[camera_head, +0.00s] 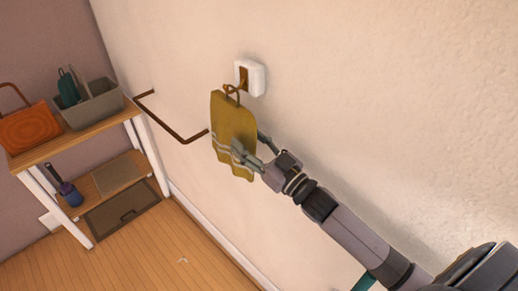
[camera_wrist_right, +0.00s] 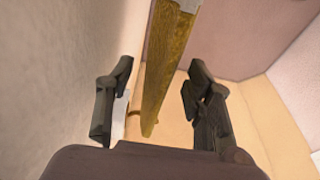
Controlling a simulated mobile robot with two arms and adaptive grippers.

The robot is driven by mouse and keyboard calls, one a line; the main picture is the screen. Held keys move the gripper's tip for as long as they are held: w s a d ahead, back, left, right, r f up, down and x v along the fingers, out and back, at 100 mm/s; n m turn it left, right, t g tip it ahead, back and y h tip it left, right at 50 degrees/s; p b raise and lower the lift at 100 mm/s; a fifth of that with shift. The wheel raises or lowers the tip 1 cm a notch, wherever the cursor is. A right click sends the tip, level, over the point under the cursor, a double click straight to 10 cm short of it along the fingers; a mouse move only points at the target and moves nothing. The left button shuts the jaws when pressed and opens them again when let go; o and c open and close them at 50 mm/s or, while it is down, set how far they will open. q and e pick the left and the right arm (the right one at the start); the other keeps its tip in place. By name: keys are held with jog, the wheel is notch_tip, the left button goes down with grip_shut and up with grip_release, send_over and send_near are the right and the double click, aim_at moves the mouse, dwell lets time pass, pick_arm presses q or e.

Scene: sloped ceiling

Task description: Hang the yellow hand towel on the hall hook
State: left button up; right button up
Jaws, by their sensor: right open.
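The yellow hand towel (camera_head: 232,125) hangs upright against the wall. Its loop is at the brown hook on the white wall plate (camera_head: 257,80), and the loop appears to be over the hook, though the exact contact is too small to tell. My right gripper (camera_head: 250,147) is at the towel's lower half with its fingers spread on either side. In the right wrist view the towel (camera_wrist_right: 165,65) shows edge-on between the two open fingers, with a gap on each side. My left gripper is not in view.
A brown rail (camera_head: 165,127) sticks out from the wall left of the towel. A shelf unit (camera_head: 85,141) at the left holds an orange bag (camera_head: 29,128) and a grey bin (camera_head: 94,105). The wooden floor (camera_head: 170,255) below is clear.

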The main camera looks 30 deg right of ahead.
jog(key=v, duration=1.1)
jog(key=shift+s+d, duration=0.25)
jog(key=shift+s, duration=0.1)
